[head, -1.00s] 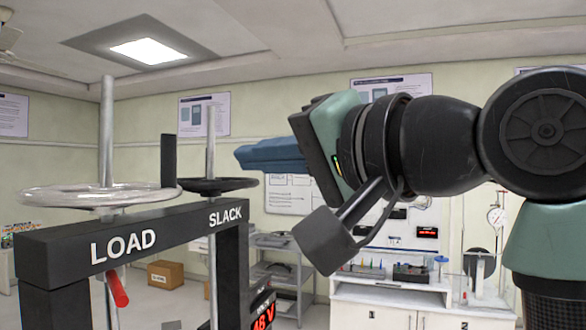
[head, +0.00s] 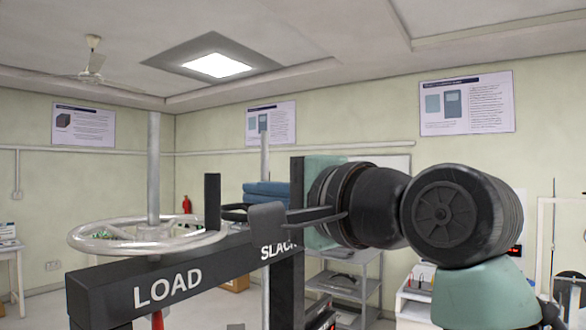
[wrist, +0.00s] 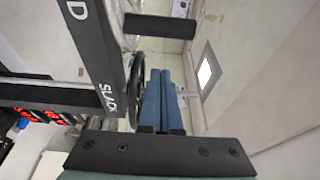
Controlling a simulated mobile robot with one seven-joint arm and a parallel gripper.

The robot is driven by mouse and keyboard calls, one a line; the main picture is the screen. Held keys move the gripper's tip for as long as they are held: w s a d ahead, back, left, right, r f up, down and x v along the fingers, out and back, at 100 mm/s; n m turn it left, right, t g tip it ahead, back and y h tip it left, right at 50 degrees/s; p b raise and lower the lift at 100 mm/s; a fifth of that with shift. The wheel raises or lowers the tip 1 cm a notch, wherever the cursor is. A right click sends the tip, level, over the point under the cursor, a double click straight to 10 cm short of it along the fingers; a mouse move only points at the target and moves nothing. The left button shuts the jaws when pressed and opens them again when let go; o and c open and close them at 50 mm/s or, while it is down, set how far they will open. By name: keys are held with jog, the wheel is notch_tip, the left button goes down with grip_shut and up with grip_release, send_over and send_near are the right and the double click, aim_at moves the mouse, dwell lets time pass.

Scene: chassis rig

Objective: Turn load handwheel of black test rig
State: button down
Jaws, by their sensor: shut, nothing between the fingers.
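The load handwheel (head: 147,236) is a pale, shiny ring on a tall screw, above the black beam marked LOAD at the left of the head view. A black upright grip (head: 212,202) stands at its right rim; it also shows at the top of the wrist view (wrist: 160,26). My gripper (head: 247,194) has blue fingers, shut and empty, pointing left towards the grip with a visible gap. The fingers also show in the wrist view (wrist: 158,73). A dark part of my wrist covers some of the SLACK label.
The black slack handwheel (head: 234,212) is partly hidden behind my gripper; it also shows beside my fingers in the wrist view (wrist: 135,88). The black beam (head: 104,287) runs below both wheels. Grey shelves (head: 341,284) stand behind.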

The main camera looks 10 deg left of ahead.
jog(key=s, duration=0.2)
jog(key=s+p, duration=0.1)
jog(key=s, duration=0.1)
jog(key=shift+a, duration=0.4)
jog(key=shift+s+a, duration=0.1)
jog(key=shift+s, duration=0.75)
